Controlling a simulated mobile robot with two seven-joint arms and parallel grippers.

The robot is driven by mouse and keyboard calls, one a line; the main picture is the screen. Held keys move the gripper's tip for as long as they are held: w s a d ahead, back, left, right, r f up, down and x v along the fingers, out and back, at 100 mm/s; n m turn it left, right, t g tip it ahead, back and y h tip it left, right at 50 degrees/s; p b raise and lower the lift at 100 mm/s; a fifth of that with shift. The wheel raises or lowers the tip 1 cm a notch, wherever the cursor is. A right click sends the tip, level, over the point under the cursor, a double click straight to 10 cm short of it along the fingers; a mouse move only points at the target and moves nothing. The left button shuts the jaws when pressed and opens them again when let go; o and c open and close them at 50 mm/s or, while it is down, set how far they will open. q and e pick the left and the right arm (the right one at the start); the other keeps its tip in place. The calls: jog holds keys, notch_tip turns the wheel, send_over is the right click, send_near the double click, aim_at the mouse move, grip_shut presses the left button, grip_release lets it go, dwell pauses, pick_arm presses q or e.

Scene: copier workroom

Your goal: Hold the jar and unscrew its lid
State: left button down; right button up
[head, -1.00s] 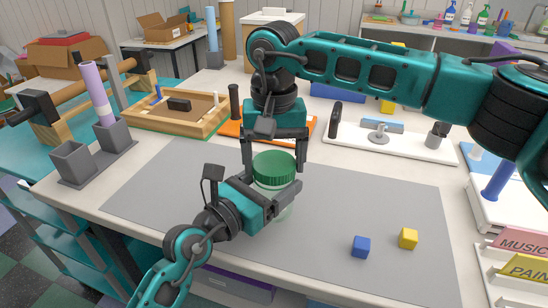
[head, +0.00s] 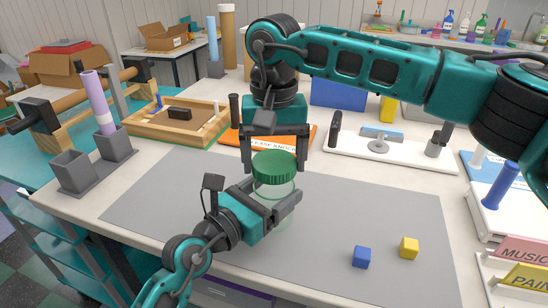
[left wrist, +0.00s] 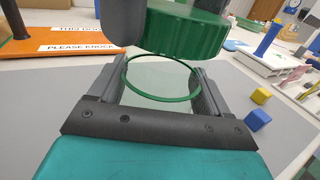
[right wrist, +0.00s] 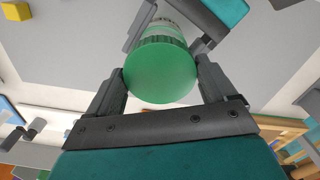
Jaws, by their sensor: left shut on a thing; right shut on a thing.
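The clear jar (head: 277,191) stands upright on the grey mat, with my left gripper (head: 278,205) shut around its body. In the left wrist view the jar's open mouth shows a green rim (left wrist: 163,97). The ribbed green lid (head: 274,166) is above the mouth, with a gap between them; it also shows in the left wrist view (left wrist: 183,32). My right gripper (head: 274,158) comes from above and is shut on the lid's sides. In the right wrist view the lid's flat top (right wrist: 160,70) sits between the fingers.
A blue cube (head: 361,257) and a yellow cube (head: 409,248) lie on the grey mat (head: 150,200) to the right. An orange sign (head: 235,139) and a white board with fittings (head: 395,152) lie behind. Grey holders (head: 75,175) stand at left. The mat's left part is clear.

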aim_at(274, 161)
jog(key=shift+r, duration=1.85)
pick_arm(q)
grip_release()
jog(key=shift+s, duration=0.1)
